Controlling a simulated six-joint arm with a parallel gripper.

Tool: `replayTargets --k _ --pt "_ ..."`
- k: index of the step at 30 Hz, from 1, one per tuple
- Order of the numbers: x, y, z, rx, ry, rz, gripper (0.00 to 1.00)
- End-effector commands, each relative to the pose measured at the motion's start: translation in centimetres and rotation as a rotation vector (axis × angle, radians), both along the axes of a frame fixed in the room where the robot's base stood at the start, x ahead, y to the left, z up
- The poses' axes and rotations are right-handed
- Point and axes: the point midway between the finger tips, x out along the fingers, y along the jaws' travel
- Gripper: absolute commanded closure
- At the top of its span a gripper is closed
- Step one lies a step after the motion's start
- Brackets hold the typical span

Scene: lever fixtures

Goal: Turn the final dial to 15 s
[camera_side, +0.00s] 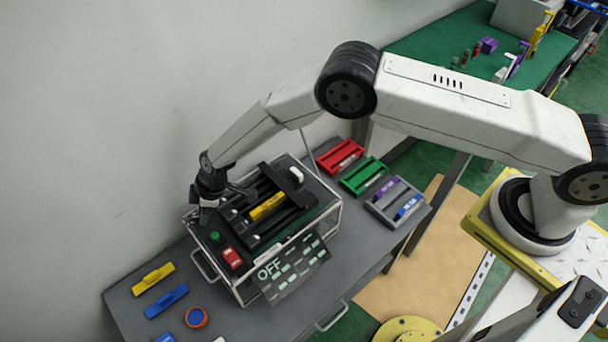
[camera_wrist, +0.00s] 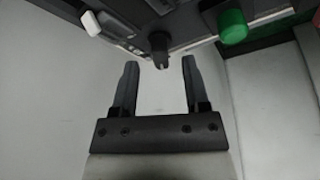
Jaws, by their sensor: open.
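In the wrist view a small dark dial knob (camera_wrist: 160,47) sticks out from the machine's dark panel. My gripper (camera_wrist: 160,64) is open, with its two fingers apart; the knob shows between and just beyond the fingertips in the picture. I cannot tell whether they touch it. In the side view my gripper (camera_side: 207,208) is at the left end of the framed machine (camera_side: 338,208), and the dial cannot be made out there.
A green button (camera_wrist: 232,27) and a white knob (camera_wrist: 91,23) flank the dial in the wrist view. The machine carries a yellow block (camera_side: 268,206) and a red switch (camera_side: 232,258). Red (camera_side: 340,155) and green trays (camera_side: 365,175) stand right; a yellow piece (camera_side: 153,279) lies left.

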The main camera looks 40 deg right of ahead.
Motion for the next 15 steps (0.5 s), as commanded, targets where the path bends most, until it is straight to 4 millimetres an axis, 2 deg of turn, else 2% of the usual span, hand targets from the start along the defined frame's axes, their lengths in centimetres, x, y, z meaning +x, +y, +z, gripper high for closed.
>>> replayTargets --k 15 --pt "-0.9 -1.7 4.7 0.001 0.0 0.0 0.41"
